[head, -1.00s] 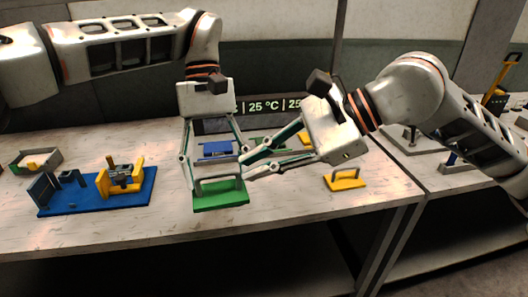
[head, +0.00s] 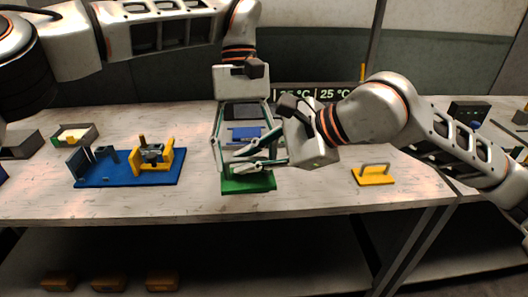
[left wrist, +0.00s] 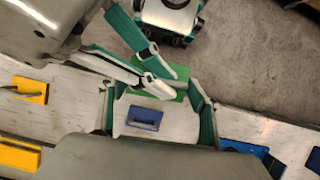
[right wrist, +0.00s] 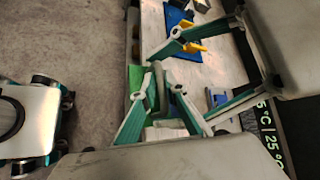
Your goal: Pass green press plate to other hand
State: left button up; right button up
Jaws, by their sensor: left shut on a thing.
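The green press plate (head: 248,187) has a grey handle and appears level, over the front part of the table in the head view. It also shows in the left wrist view (left wrist: 180,72) and, partly, in the right wrist view (right wrist: 136,78). My left gripper (head: 245,166) comes from above with its fingers spread to the plate's two ends and is shut on it. My right gripper (head: 234,161) reaches in from the right, its fingertips around the handle (right wrist: 158,86). Whether they touch it is hidden.
A blue block with a handle (head: 246,133) stands behind the plate. A yellow handled plate (head: 374,176) lies at right. A blue fixture (head: 125,173) with yellow brackets stands at left. A grey tray (head: 75,136) lies farther left. The table's front edge is close.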

pick_arm(q)
jog(key=shift+r, duration=0.1)
dwell(0.3)
jog(key=o, duration=1.7)
